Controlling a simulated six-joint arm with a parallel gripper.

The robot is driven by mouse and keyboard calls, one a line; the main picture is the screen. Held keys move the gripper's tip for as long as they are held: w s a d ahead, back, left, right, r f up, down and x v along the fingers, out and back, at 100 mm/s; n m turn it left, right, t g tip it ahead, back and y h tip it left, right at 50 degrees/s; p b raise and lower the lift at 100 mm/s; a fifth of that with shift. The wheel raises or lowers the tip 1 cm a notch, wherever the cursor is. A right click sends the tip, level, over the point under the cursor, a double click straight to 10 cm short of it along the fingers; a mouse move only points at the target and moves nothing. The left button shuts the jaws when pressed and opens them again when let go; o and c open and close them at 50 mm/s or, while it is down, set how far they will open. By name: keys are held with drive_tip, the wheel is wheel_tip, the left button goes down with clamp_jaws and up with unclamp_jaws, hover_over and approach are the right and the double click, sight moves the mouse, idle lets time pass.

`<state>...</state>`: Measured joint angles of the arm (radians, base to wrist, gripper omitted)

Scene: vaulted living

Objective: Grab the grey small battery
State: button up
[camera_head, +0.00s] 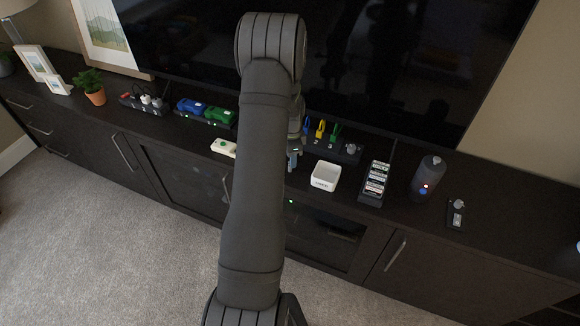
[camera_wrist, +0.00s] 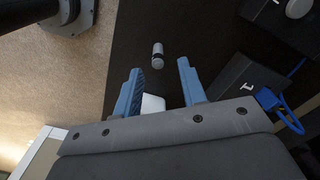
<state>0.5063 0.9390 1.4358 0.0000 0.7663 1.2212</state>
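A small grey cylinder with a dark band (camera_wrist: 157,55), looking like the grey small battery, lies on the dark cabinet top in the wrist view. My gripper (camera_wrist: 159,67) has its two blue fingers apart, with the battery just beyond the fingertips and roughly between their lines. Nothing is held. In the head view my gripper (camera_head: 293,158) hangs over the cabinet, mostly behind my arm. I cannot make out the battery in the head view; my arm covers part of the cabinet top.
A white square dish (camera_head: 325,177) stands right of my gripper, near a black battery tray (camera_head: 374,184) and a grey bottle (camera_head: 426,178). Blue and green items (camera_head: 205,112) stand left. The TV (camera_head: 400,60) rises behind. A blue cable (camera_wrist: 287,112) shows in the wrist view.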

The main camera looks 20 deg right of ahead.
drive_tip(key=f, duration=0.4)
drive_tip(key=shift+a, duration=0.35)
clamp_jaws()
drive_tip(key=shift+r, duration=0.1)
